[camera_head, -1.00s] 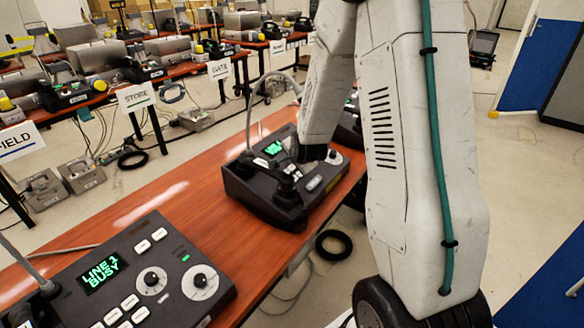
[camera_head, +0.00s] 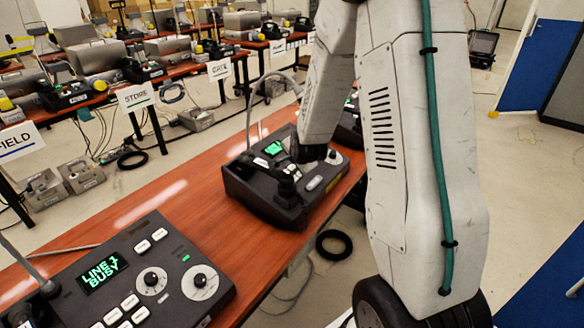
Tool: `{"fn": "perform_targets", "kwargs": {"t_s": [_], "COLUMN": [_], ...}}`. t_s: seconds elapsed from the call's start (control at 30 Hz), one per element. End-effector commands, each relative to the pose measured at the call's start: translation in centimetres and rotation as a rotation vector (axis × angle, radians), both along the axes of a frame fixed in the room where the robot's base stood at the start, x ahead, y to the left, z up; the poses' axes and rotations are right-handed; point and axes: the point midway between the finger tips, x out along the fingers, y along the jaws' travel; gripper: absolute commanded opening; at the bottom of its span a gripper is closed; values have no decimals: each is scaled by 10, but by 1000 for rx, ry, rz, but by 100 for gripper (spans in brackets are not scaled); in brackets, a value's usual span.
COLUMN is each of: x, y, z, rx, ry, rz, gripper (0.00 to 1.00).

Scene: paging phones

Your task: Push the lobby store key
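A dark desk phone console (camera_head: 250,196) with a small green-lit screen (camera_head: 273,148) stands on the reddish wooden table, left of my arm. The dark end of my arm, where my gripper (camera_head: 308,154) is, hangs over this console's key area. Its fingers are too small and dark to tell open from shut, or whether they touch a key. My arm hides part of the console's face, and I cannot read its key labels. A nearer console (camera_head: 172,258), lower left, shows "LINE 1 BUSY" on its screen (camera_head: 103,272) and has several white keys and two round knobs.
The wooden table (camera_head: 140,206) has bare surface between the two consoles. Signs reading "STORE" (camera_head: 135,97) and "GATE" (camera_head: 219,69) hang at the tables behind, which hold more equipment. A black cable coil (camera_head: 334,245) lies on the floor.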

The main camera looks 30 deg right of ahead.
Motion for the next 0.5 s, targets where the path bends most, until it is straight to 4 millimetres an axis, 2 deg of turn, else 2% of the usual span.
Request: {"fn": "perform_targets", "kwargs": {"t_s": [0.5], "x": [1], "y": [1], "z": [-6], "rx": [0], "ry": [0], "rz": [0], "gripper": [0]}}
